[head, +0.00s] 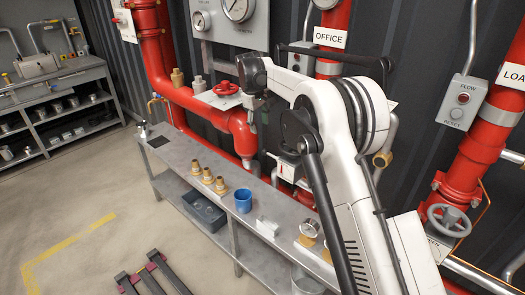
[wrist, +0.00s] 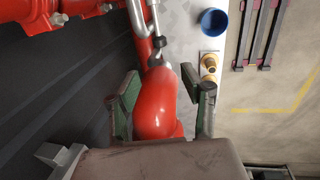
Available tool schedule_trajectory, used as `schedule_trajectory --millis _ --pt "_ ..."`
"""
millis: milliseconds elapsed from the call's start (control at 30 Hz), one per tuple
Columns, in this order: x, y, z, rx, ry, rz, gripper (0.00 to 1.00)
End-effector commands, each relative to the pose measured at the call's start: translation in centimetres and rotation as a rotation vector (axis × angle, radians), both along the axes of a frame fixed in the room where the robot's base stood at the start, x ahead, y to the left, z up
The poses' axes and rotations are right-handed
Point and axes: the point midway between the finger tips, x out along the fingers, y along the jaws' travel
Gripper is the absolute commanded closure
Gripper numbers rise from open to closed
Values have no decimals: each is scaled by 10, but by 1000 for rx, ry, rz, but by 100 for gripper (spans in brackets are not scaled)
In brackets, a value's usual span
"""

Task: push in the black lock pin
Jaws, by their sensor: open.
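In the wrist view my gripper (wrist: 168,85) is open, its two green-padded fingers well apart. A red pipe elbow (wrist: 155,105) shows between the fingers; I cannot tell whether they touch it. Beyond the fingertips, a small dark piece (wrist: 159,42) sits on grey metal fittings beside the red pipe. It may be the black lock pin, but it is too small to be sure. In the head view my arm covers much of the pipework, and I cannot make out the pin. The red elbow (head: 242,132) also shows there, below the end of my arm.
A grey bench (head: 172,157) runs along the pipes. It holds brass fittings (head: 207,175), a blue cup (head: 243,200) and a white block (head: 267,227). A red handwheel (head: 226,88) is close to my wrist. Open floor (head: 75,195) lies left of the bench.

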Motion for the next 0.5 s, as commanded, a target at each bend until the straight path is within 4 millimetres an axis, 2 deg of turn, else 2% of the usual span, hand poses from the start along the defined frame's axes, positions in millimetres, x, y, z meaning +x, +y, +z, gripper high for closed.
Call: schedule_trajectory --millis 233,500 --pt "4 -1 -21 -2 1 2 58" --pt "12 -7 -69 -2 1 2 58"
